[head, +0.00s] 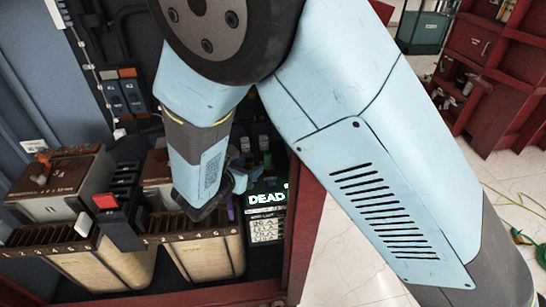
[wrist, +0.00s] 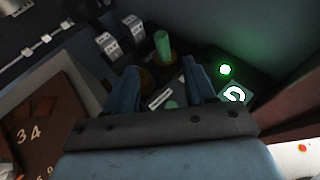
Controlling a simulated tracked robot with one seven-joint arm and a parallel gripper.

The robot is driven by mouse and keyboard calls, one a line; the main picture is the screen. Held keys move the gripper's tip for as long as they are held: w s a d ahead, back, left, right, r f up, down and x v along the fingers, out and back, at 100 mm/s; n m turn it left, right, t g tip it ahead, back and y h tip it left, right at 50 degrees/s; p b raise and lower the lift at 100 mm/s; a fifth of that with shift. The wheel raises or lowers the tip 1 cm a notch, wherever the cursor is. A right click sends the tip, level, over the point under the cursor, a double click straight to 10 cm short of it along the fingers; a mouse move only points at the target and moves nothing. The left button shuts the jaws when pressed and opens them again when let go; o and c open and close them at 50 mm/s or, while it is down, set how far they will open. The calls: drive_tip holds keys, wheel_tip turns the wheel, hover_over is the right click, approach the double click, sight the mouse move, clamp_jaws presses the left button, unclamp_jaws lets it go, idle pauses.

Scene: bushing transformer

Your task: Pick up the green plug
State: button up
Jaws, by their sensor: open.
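A green plug (wrist: 162,46) stands upright in the wrist view, just beyond my gripper's fingertips. My gripper (wrist: 160,84) is open, with one blue finger on either side of an empty gap. The plug appears apart from both fingers. A smaller green patch (wrist: 170,104) shows low between the fingers; I cannot tell what it is. In the head view my gripper (head: 222,197) hangs down inside the cabinet, mostly hidden by my arm. Small pale green upright parts (head: 264,143) show behind it, but I cannot tell which is the plug.
A black panel reading DEAD (head: 267,215) is right of my gripper, with a lit green lamp (wrist: 225,70) beside it in the wrist view. Switches (wrist: 107,43) stand left of the plug. A red cabinet edge (head: 307,235) bounds the right.

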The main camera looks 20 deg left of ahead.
sight(266, 158)
drive_tip(key=x, duration=0.8)
drive_tip(key=shift+w+d+r, duration=0.1)
drive_tip(key=shift+d+r, duration=0.05)
drive_tip(key=shift+d, duration=0.1)
drive_tip(key=shift+x, duration=2.75)
clamp_jaws()
